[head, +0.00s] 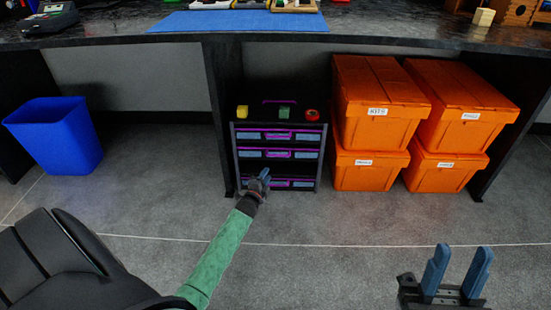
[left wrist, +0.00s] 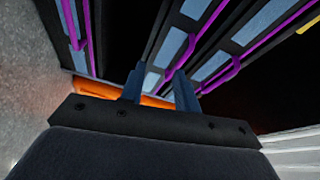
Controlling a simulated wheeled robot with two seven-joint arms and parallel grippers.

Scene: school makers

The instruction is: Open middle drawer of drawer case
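The black drawer case (head: 235,165) stands on the floor under the desk. Its drawers have pale blue fronts and purple handles: a top drawer (head: 250,135), a middle drawer (head: 250,154) and a bottom drawer (head: 303,184). A wider dark band separates the middle and bottom fronts. My left gripper (head: 264,174) is in front of the case, below the middle handle, and hides part of the bottom drawer. In the left wrist view its fingers (left wrist: 160,85) are apart, with a purple handle (left wrist: 187,50) close to the right fingertip; contact is unclear. My right gripper (head: 463,252) is open and empty.
Orange bins (head: 380,100) are stacked right of the case. A blue waste bin (head: 60,135) and a black chair (head: 50,260) are at left. Small yellow, green and red items sit on the case. The desk (head: 400,35) overhangs it. Floor in front is clear.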

